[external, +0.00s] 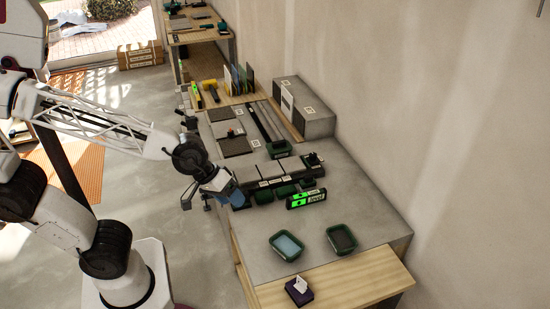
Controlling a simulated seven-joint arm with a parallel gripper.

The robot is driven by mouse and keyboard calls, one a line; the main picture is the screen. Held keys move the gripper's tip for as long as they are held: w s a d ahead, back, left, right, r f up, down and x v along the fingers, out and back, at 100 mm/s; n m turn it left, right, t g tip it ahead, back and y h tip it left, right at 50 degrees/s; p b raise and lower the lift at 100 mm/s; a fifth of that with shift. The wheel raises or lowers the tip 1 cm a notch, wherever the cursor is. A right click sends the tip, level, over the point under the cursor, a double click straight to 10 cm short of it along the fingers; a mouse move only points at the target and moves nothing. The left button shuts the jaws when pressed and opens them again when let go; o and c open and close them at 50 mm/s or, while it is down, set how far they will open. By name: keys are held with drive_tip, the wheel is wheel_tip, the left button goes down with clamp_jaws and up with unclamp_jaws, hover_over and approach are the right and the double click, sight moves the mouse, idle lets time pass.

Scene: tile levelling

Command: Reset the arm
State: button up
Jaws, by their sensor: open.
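My gripper (212,196) is at the left edge of the grey workbench (350,203), open. A blue part shows at its right side; I cannot tell if it belongs to the gripper. Beside the gripper, a row of light grey tiles (271,170) lies on the bench. A dark level with a bright green display (306,199) stands in front of the tiles. Small green bins (285,191) sit between the tiles and the level, partly hidden.
Two green trays stand at the front of the bench, one with blue contents (287,246) and one dark inside (342,239). A dark purple box (299,291) sits on the wooden ledge (345,283). A grey block (303,107) stands against the wall at the back.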

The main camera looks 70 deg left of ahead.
drive_tip(key=s+a+m+g+y, duration=0.3)
drive_tip(key=s+a+m, duration=0.3)
drive_tip(key=s+a, duration=0.4)
drive_tip(key=shift+s+r+m, duration=0.25)
drive_tip(key=shift+s+m, duration=0.15)
drive_tip(key=shift+s, duration=0.65)
